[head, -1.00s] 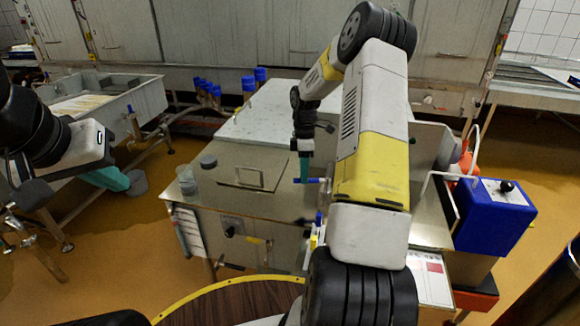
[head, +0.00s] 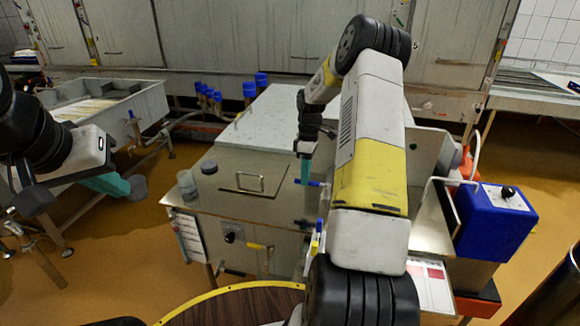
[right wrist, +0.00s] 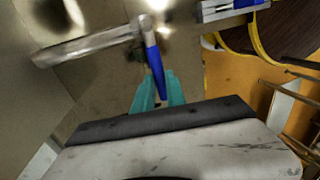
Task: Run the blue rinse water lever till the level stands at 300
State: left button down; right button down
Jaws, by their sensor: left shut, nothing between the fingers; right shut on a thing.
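The blue lever (head: 317,184) sits on a pipe at the metal vat's right side in the head view. My right gripper (head: 305,172) reaches down to it, its teal fingers shut on the lever. In the right wrist view the blue lever (right wrist: 153,62) runs from a metal pipe (right wrist: 85,47) down between the teal fingertips (right wrist: 158,92). My left gripper (head: 110,184) is shut and empty at the left, away from the vat. No readable water level or 300 mark shows; the small print on the vat's front sheet (head: 188,238) is too small to read.
The metal vat top (head: 225,185) holds a glass jar (head: 187,183) and a dark disc (head: 208,167). A yellow lever (head: 259,247) is on its front. A blue box with a black knob (head: 495,222) stands at the right. A trough (head: 110,100) is behind at the left.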

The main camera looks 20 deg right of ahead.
jog(key=c, duration=1.4)
grip_release()
jog(key=shift+w, duration=0.1)
jog(key=shift+o, duration=0.2)
notch_tip(320, 180, up, 8)
jog(key=w, duration=0.1)
jog(key=shift+d+f, duration=0.15)
jog(key=shift+d, duration=0.3)
jog(key=shift+w, duration=0.1)
